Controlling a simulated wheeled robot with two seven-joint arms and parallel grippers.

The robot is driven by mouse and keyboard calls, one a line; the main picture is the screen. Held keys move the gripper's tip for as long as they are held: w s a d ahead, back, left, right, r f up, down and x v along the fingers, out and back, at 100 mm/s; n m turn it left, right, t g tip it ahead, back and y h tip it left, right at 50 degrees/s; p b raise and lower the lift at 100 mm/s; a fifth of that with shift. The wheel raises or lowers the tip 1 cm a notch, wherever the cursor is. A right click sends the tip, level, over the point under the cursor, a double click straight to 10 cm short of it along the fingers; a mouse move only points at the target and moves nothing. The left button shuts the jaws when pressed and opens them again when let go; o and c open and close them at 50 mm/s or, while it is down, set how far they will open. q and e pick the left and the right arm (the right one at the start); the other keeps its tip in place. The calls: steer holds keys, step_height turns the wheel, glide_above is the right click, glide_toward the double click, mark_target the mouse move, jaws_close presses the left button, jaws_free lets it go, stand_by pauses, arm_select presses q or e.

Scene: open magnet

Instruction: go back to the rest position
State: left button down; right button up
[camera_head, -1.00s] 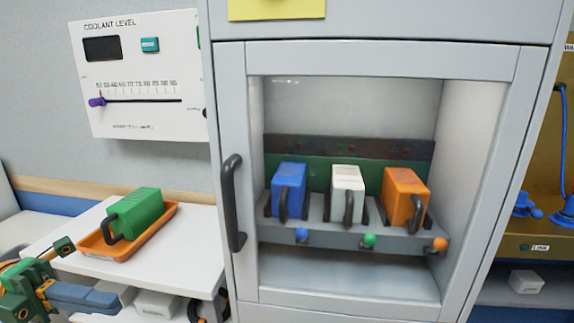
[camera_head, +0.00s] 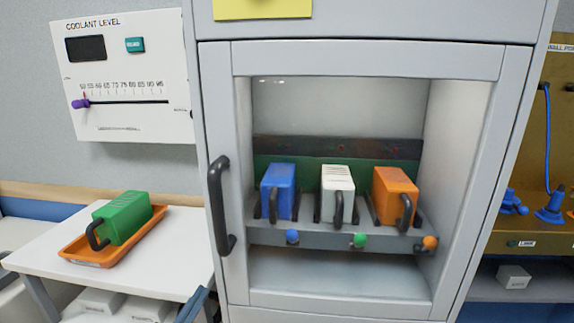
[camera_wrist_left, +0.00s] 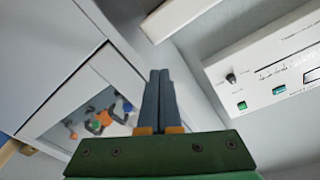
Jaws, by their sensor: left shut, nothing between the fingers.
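My left gripper (camera_wrist_left: 158,82) shows in the left wrist view with its two grey-blue fingers together and nothing between them. In the head view only a bit of my left gripper (camera_head: 194,304) shows at the bottom edge, in front of the white side table. It is apart from the cabinet handle (camera_head: 220,205). The rest of it is out of the picture. My right gripper is in neither view.
The cabinet door (camera_head: 212,120) is closed. Behind its window stand blue (camera_head: 279,190), white (camera_head: 337,192) and orange (camera_head: 395,194) modules. A green module (camera_head: 122,217) lies in an orange tray (camera_head: 82,252) on the side table (camera_head: 180,262). A coolant panel (camera_head: 125,80) hangs on the wall.

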arm_select(q)
steer(key=s+f+n+g+y, duration=0.45)
steer(key=s+f+g, duration=0.35)
steer(key=s+f, duration=0.4)
steer(key=s+d+f+n+g, duration=0.1)
steer(key=s+f+g, duration=0.25)
steer(key=s, duration=0.35)
steer(key=s+f+n+g, duration=0.1)
steer(key=s+f+g, duration=0.25)
steer(key=s, duration=0.35)
step_height(320, 180, down, 13)
steer(key=s+p, duration=0.2)
steer(key=s+a+f+g+p, duration=0.2)
steer(key=s+f, duration=0.7)
steer(key=s, duration=0.3)
steer(key=shift+s+f+h, duration=0.25)
steer(key=shift+f+h, duration=0.05)
steer(key=shift+h, duration=0.05)
steer(key=c, duration=1.6)
jaws_free()
